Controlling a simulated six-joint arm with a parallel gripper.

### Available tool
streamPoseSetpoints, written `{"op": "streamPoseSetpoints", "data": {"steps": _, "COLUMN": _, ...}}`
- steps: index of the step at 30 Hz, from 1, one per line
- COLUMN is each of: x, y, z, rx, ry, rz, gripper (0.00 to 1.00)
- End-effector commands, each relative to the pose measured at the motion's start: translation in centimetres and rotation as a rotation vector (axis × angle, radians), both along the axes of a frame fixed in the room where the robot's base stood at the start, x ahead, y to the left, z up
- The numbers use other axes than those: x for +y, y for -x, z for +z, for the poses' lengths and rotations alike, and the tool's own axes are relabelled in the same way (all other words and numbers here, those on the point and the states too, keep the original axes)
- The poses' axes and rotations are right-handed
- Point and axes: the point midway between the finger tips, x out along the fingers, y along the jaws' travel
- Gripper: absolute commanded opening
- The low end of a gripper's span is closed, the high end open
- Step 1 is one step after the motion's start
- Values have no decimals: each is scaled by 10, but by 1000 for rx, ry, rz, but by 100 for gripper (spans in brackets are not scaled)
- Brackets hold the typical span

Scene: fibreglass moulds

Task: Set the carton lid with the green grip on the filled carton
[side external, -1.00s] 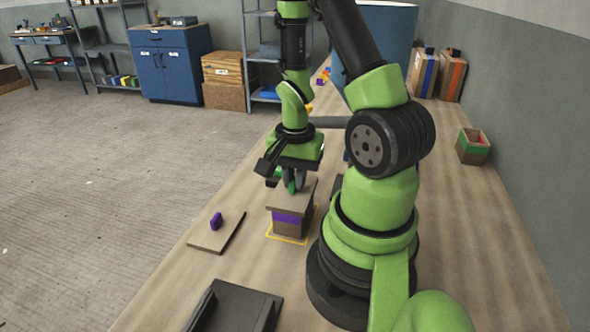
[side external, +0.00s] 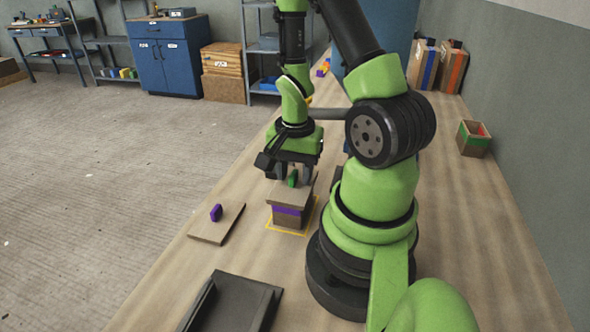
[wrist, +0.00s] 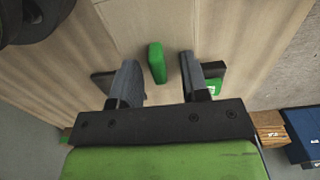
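The brown lid (side external: 303,195) with the green grip (side external: 292,178) lies on top of a brown carton with a purple band (side external: 287,210). The carton stands within a yellow outline on the table, and the lid hides its inside. My gripper (side external: 293,172) is open just above the lid, with its fingers on either side of the green grip. In the wrist view, the green grip (wrist: 156,62) stands between the two fingers, with a clear gap on each side.
A second lid with a purple grip (side external: 216,213) lies on the table to the left. A dark tray (side external: 240,302) is at the front. An open carton with a green band (side external: 473,138) and something red inside stands at the right, by the wall.

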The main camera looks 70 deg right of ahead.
Motion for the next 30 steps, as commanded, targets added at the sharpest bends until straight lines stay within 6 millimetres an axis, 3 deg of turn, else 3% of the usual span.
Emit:
{"op": "streamPoseSetpoints", "data": {"steps": 10, "x": -1, "y": -1, "z": 11, "rx": -4, "ry": 2, "rz": 0, "gripper": 42}}
{"op": "streamPoseSetpoints", "data": {"steps": 24, "x": -1, "y": -1, "z": 81, "rx": -6, "ry": 6, "rz": 0, "gripper": 42}}
{"op": "streamPoseSetpoints", "data": {"steps": 30, "x": 0, "y": 0, "z": 97, "rx": -2, "ry": 2, "rz": 1, "gripper": 42}}
